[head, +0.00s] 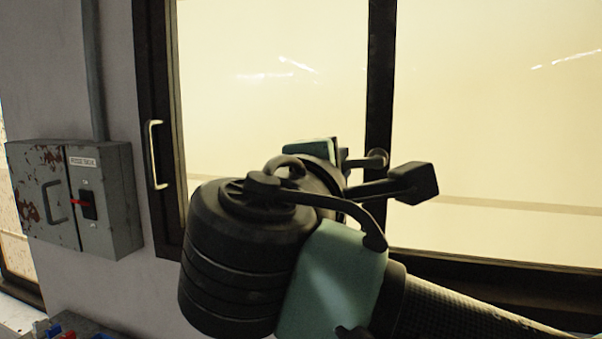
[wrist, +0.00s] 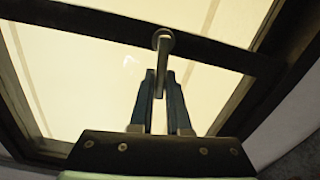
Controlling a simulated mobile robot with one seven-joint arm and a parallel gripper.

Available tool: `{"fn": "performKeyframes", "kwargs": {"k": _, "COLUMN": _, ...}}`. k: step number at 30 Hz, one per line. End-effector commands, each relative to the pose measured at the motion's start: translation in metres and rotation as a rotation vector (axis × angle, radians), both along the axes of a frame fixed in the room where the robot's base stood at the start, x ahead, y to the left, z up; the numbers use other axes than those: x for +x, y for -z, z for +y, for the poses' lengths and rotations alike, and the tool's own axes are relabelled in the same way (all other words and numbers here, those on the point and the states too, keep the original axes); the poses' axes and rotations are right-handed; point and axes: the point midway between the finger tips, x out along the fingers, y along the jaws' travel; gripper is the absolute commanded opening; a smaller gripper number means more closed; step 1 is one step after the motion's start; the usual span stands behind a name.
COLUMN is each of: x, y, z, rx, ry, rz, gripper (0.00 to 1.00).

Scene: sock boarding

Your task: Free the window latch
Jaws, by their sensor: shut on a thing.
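The window latch (wrist: 163,42) is a small grey lever with a round pivot on the dark window bar in the wrist view. Its lever runs down between the two dark blue fingers of my gripper (wrist: 161,76), which are shut on its lower end. In the head view the latch's round end (head: 377,157) shows against the dark upright bar, just past my gripper. My arm and wrist hide most of the grip there. The window (head: 270,80) has pale, bright panes in a dark frame, and looks shut.
A pale pull handle (head: 155,155) is on the window's left frame. A rusty grey fuse box (head: 110,200) with a red-marked switch hangs on the wall at left, with a conduit (head: 93,70) above it. Small red and blue items (head: 60,330) lie at the lower left.

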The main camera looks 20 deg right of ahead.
Motion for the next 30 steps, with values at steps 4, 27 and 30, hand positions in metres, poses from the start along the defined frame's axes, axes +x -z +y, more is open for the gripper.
{"fn": "performKeyframes", "kwargs": {"k": 4, "x": 0.001, "y": 0.001, "z": 0.001, "rx": 0.080, "ry": -0.003, "rz": -0.057, "gripper": 0.00}}
{"fn": "performKeyframes", "kwargs": {"k": 27, "x": 0.000, "y": -0.007, "z": -0.001, "rx": 0.134, "ry": 0.001, "rz": -0.093, "gripper": 0.45}}
{"fn": "performKeyframes", "kwargs": {"k": 30, "x": 0.000, "y": -0.007, "z": -0.001, "rx": 0.134, "ry": 0.001, "rz": -0.093, "gripper": 0.45}}
